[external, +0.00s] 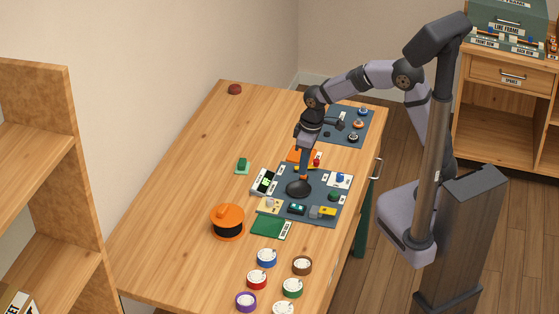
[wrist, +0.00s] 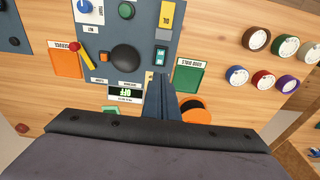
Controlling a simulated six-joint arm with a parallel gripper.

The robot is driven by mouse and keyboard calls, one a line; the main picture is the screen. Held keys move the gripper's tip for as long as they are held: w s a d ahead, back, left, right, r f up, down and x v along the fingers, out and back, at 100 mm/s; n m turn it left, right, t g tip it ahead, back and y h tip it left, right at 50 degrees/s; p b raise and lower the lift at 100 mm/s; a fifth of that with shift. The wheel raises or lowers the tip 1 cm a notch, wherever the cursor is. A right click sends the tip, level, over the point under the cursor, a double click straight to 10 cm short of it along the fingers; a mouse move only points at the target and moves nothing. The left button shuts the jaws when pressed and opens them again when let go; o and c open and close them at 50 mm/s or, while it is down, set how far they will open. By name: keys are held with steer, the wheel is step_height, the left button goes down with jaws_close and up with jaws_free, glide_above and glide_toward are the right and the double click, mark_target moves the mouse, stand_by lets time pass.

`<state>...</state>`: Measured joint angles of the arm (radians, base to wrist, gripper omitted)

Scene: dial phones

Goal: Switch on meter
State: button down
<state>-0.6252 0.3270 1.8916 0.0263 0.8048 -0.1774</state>
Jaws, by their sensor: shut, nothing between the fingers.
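The meter is a white-framed box with a black display (wrist: 125,94); green letters on it, upside down in the wrist view, read OFF. In the external view the meter (external: 265,182) stands at the left edge of the dark control panel (external: 315,186). A teal rocker switch (wrist: 160,55) sits on the panel, also in the external view (external: 297,209). A cream plate (external: 269,203) with a small knob lies near the meter; my fingers partly hide it in the wrist view. My gripper (wrist: 161,76) is shut and empty, pointing down over the panel; contact cannot be told.
A black dome (wrist: 125,58), green knob (wrist: 126,11), blue knob (wrist: 86,6) and red-tipped yellow lever (wrist: 80,52) crowd the panel. An orange reel (external: 228,222) stands beside it. Several round colored pots (external: 267,257) are at the front. The table's left side is mostly clear.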

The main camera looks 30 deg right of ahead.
mark_target(294, 206)
steer(key=shift+s+d+t+y+b, duration=0.2)
steer(key=shift+t+y+b, duration=0.1)
steer(key=shift+b, duration=0.6)
steer(key=f+p, duration=0.1)
steer(key=f, duration=0.3)
steer(key=w+a+f+p, duration=0.1)
steer(key=f, duration=0.4)
steer(key=w+a+f+p, duration=0.1)
steer(key=f, duration=0.3)
steer(key=shift+f, duration=0.35)
steer(key=shift+p, duration=0.3)
